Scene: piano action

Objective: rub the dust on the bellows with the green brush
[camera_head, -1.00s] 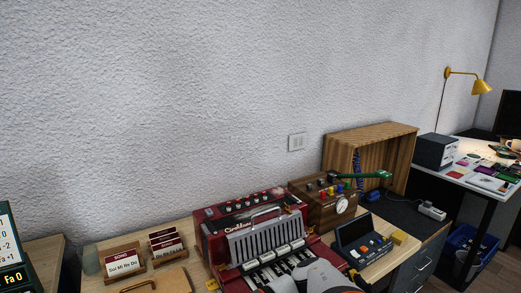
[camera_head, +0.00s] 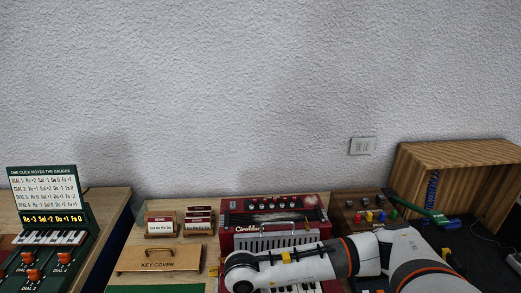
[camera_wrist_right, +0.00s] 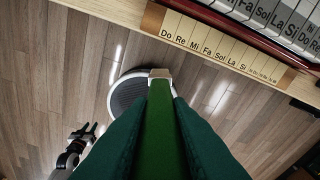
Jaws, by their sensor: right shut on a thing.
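The red accordion (camera_head: 228,238) stands on the table at the centre of the head view. Pale dusty-looking patches (camera_head: 272,217) show on its upper part; my right arm covers much of its lower front. My right gripper (camera_wrist_right: 160,105) has dark green fingers shut on the green brush (camera_wrist_right: 160,135), which points away from the wrist camera and ends in a pale tip. The wrist view shows the brush over the floor, apart from the accordion. In the head view the right gripper and brush are hidden. A small dark jointed part at the lower left of the wrist view may be my left gripper (camera_wrist_right: 84,135).
A wooden key cover (camera_head: 158,259) and song cards (camera_head: 160,226) lie left of the accordion. A green dial device (camera_head: 50,215) stands at the far left. A note strip (camera_wrist_right: 220,47) edges the keys.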

